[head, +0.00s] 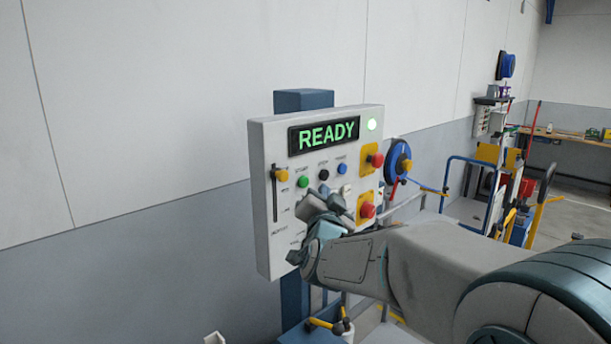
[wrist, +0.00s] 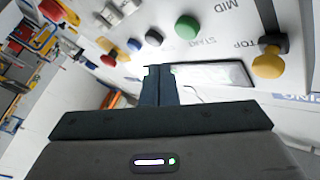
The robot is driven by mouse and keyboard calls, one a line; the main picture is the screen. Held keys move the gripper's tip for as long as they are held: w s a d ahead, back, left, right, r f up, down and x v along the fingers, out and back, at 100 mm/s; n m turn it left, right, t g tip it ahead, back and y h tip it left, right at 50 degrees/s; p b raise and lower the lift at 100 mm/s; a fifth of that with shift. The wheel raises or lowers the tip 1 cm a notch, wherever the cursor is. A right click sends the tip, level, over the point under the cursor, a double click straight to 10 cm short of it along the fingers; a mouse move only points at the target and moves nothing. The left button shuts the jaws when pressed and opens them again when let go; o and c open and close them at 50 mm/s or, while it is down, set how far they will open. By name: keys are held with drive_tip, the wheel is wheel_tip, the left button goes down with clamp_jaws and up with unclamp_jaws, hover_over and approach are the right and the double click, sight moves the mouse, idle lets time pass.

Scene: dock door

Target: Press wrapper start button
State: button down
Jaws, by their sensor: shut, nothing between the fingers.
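The control panel (head: 262,220) stands on a blue post, and its display (head: 323,135) reads READY. The green button (head: 303,182) is in the upper row, left of a black and a blue button. In the wrist view the green button (wrist: 187,27) carries the label START. My gripper (head: 322,207) is in front of the panel, lower than the button row in the head view, and hides part of the lower panel. In the wrist view its fingers (wrist: 158,72) are together and empty. The green button shows uncovered in both views; the gap to the panel is hard to judge.
A slider with a yellow knob (head: 281,175) is left of the green button. Black (head: 323,175) and blue (head: 342,169) buttons are to its right. Red mushroom buttons (head: 376,160) on yellow plates line the right edge.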

sight(309, 180)
drive_tip(key=shift+w+a, duration=1.1)
idle(1.3)
drive_tip(key=shift+w+a+b, duration=0.25)
drive_tip(key=shift+w+b, duration=0.05)
drive_tip(key=shift+b, duration=0.15)
drive_tip(key=shift+w+a, duration=0.3)
drive_tip(key=shift+a, duration=0.05)
idle(0.7)
idle(0.4)
drive_tip(key=shift+s+d+b, duration=0.6)
drive_tip(key=shift+d+b, duration=0.05)
drive_tip(key=shift+b, duration=0.1)
